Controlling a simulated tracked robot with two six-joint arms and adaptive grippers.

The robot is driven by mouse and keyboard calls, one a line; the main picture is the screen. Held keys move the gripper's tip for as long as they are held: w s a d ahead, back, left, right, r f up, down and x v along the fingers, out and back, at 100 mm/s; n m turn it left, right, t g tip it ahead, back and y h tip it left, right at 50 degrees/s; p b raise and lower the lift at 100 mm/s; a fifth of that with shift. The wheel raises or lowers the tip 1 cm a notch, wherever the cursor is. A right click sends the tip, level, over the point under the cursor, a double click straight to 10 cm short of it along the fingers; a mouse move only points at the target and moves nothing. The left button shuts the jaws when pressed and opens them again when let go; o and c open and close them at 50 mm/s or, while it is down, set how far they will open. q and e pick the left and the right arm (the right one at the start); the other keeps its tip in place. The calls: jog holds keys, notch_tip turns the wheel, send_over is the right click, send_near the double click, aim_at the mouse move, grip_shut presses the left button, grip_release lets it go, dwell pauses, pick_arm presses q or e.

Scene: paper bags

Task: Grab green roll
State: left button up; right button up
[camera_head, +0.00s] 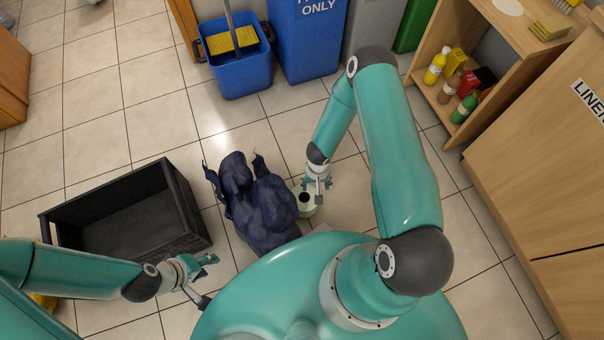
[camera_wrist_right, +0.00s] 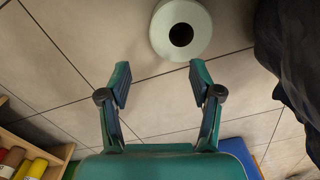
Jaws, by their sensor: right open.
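The pale green roll (camera_head: 306,203) stands on the tiled floor, just right of the dark blue bag in the head view. In the right wrist view the roll (camera_wrist_right: 181,29) shows from above with its dark round hole, beyond the fingertips. My right gripper (camera_wrist_right: 158,78) is open and empty, with the roll apart from its fingers and a little to their right in that view. In the head view my right gripper (camera_head: 318,184) is right above the roll's far edge and partly covers it. My left gripper (camera_head: 207,279) is open and empty, near the black crate.
A dark blue bag (camera_head: 258,200) lies beside the roll and also fills the right edge of the wrist view (camera_wrist_right: 290,55). An empty black crate (camera_head: 190,215) stands to the left. A blue bucket (camera_head: 240,75), a blue bin (camera_head: 305,40) and a wooden shelf (camera_head: 425,95) stand farther off.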

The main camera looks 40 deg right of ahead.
jog(key=f+b, duration=0.1)
jog(key=f, duration=0.3)
jog(key=f+b, duration=0.1)
jog(key=f, duration=0.3)
jog(key=f+b, duration=0.2)
jog(key=f, duration=0.2)
jog(key=shift+w+d+f, duration=0.2)
jog(key=shift+w+f, duration=0.05)
notch_tip(320, 180, down, 5)
jog(key=b, duration=0.3)
jog(key=shift+a, duration=0.1)
grip_shut()
